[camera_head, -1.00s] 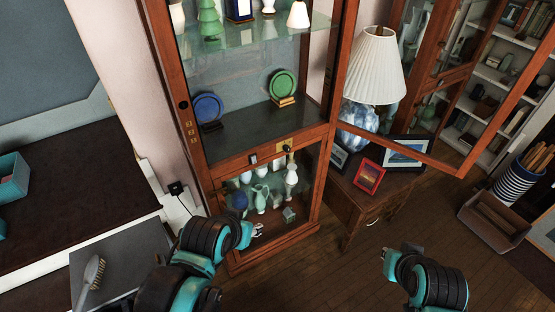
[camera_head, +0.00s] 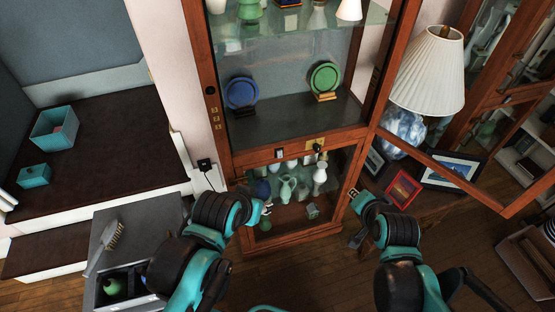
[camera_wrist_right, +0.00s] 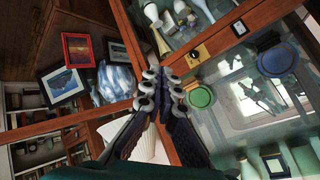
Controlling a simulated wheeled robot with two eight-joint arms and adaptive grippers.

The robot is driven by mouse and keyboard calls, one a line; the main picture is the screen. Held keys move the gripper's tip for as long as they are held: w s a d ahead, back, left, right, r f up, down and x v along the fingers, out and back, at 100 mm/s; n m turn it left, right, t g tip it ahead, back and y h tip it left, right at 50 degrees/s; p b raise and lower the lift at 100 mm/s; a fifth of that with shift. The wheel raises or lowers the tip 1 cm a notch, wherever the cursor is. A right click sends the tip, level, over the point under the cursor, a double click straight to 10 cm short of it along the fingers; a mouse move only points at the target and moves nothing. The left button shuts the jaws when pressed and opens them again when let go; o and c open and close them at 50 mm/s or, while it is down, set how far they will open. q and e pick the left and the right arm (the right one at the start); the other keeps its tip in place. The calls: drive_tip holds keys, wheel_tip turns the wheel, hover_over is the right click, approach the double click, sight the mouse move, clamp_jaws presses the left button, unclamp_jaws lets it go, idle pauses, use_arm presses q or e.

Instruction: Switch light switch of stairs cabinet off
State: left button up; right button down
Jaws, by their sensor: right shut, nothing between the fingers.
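The wooden cabinet (camera_head: 236,170) stands beside the steps, with glass-fronted shelves above and below a middle rail. A small pale switch (camera_head: 279,153) sits on that rail, left of a brass plate with a dark knob (camera_head: 315,145). In the right wrist view the switch (camera_wrist_right: 239,28) and the brass plate (camera_wrist_right: 196,55) also show. Whether the switch is on or off is too small to tell. My right gripper (camera_head: 353,195) is shut and empty, just right of the cabinet's lower part, apart from the switch. My left gripper (camera_head: 267,208) is below the rail; its finger opening is unclear.
The cabinet's upper door (camera_head: 470,180) hangs open to the right, above my right arm. A white-shaded lamp (camera_head: 430,70) and picture frames stand behind it. A grey box (camera_head: 150,218) with a brush stands at left. Blue (camera_head: 240,93) and green (camera_head: 324,79) plates stand inside the cabinet.

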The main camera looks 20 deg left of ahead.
drive_tip(key=w+a+f+m+y, duration=0.2)
drive_tip(key=a+m, duration=0.1)
drive_tip(key=a, duration=0.5)
drive_tip(key=w+a+f+m+t+y, duration=0.1)
drive_tip(key=a+f+m+y, duration=0.1)
drive_tip(key=a, duration=0.6)
drive_tip(key=shift+w+a+f+m, duration=0.4)
drive_tip(key=shift+f+m, duration=0.1)
drive_tip(key=shift+f, duration=0.35)
drive_tip(key=b, duration=0.3)
approach(280, 154)
drive_tip(key=w+a+f, duration=0.2)
drive_tip(key=w+f, duration=0.1)
drive_tip(key=f, duration=0.2)
drive_tip(key=shift+w+a+f, duration=0.2)
drive_tip(key=shift+w+a, duration=0.2)
drive_tip(key=shift+w, duration=0.35)
